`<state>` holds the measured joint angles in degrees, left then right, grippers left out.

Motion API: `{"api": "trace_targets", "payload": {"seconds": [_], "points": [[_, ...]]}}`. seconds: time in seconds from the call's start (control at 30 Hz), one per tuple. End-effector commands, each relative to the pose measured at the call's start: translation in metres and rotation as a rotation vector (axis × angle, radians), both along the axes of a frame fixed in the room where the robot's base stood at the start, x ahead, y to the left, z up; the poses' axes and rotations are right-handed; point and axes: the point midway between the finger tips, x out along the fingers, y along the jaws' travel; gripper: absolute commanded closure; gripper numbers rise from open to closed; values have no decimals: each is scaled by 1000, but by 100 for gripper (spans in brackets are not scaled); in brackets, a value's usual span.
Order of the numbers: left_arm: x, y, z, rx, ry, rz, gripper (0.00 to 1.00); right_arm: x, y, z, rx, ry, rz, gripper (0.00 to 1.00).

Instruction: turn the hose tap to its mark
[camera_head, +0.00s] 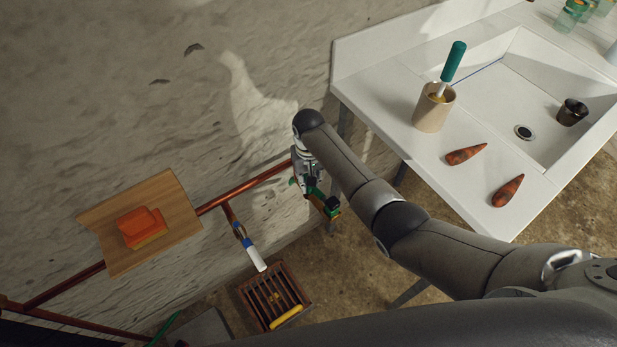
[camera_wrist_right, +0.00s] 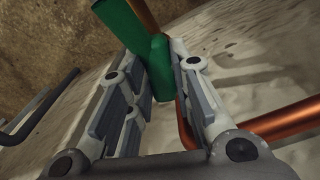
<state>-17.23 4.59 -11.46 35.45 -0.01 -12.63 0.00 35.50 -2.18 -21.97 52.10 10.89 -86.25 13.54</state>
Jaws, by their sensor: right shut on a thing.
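My right gripper (camera_head: 313,190) is at the wall, low down to the left of the sink counter. In the right wrist view its jaws (camera_wrist_right: 157,62) are shut on a green handle (camera_wrist_right: 160,72), which appears to belong to the hose tap. In the head view the green part (camera_head: 318,197) shows only in pieces around the gripper, with a little yellow below. A copper pipe (camera_wrist_right: 285,122) runs beside the jaws in the wrist view. I cannot make out the tap's mark or the handle's exact angle. My left gripper is not in view.
The wall's copper pipe (camera_head: 262,178) has a branch with a blue-and-white fitting (camera_head: 248,246). A wooden shelf (camera_head: 178,203) holds an orange sponge-like item (camera_head: 140,224). A slatted crate (camera_head: 258,283) stands below. The white counter (camera_head: 395,95) bears a cup (camera_head: 431,113) and two carrots.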

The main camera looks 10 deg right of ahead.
Motion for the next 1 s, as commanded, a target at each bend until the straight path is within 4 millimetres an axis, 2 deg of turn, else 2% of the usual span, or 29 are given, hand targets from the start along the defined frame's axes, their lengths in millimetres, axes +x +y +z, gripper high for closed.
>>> {"api": "trace_targets", "payload": {"seconds": [0.4,1.0], "points": [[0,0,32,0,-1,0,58,0,1,3,1,2,-351,100],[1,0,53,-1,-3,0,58,0,1,1,1,0,-916,100]]}}
